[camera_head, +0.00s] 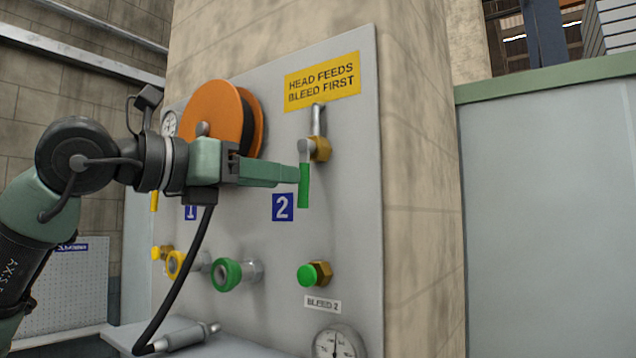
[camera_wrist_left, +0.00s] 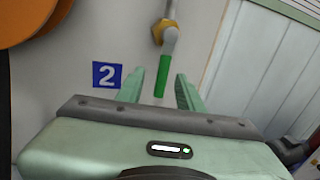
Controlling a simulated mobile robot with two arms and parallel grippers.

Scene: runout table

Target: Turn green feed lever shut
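The green feed lever (camera_head: 304,190) hangs straight down from a brass valve (camera_head: 320,149) on the grey panel, right of the blue "2" label (camera_head: 283,207). My left gripper (camera_head: 298,173) reaches in from the left, its fingertips at the lever's upper green part. In the left wrist view the green lever (camera_wrist_left: 161,80) lies between the two spread fingers of my left gripper (camera_wrist_left: 160,74), with a gap on each side. The left gripper is open and I see no clear contact. My right gripper is not in view.
An orange reel (camera_head: 215,113) sits close behind my left wrist. Below are a green-ringed coupling (camera_head: 227,274), a green bleed knob (camera_head: 307,275) and a gauge (camera_head: 338,342). A yellow sign (camera_head: 322,80) hangs above the lever. A black hose hangs below the gripper.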

